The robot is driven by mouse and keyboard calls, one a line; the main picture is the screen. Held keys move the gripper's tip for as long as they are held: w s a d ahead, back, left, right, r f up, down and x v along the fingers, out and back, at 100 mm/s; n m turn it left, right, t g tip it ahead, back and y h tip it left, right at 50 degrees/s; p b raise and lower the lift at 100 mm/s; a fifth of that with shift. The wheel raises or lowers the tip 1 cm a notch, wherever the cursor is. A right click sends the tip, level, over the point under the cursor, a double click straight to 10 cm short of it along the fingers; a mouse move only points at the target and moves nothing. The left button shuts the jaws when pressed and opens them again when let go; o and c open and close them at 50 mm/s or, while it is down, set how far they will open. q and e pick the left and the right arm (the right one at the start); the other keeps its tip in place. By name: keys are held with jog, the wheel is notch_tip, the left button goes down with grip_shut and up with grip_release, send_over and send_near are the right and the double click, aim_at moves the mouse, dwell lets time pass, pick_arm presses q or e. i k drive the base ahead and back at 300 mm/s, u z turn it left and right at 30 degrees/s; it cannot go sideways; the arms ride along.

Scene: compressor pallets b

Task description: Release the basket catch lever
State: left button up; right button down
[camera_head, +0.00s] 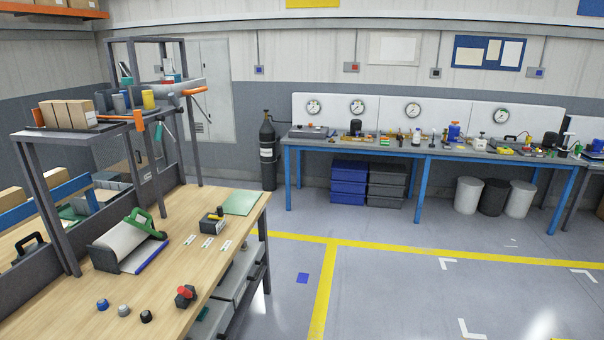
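I cannot make out a basket or a catch lever for certain in the head view. On the left wooden workbench (170,285) stands a roll dispenser (122,240) with a white roll and a green handle. A small red and black item (185,295) lies near the bench's front edge. Black crates (387,185) and blue crates (348,183) are stacked under the far blue-legged table (430,158). Neither of my grippers is in view.
A shelf frame (48,200) rises at the bench's left, bearing boxes (70,114). A black gas cylinder (268,150) stands by the far wall. Several bins, one of them white (468,195), stand under the far table. The grey floor with yellow lines (400,249) is open.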

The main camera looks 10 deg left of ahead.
aim_at(172, 98)
jog(key=i, duration=1.3)
jog(key=u, duration=2.3)
jog(key=i, duration=0.45)
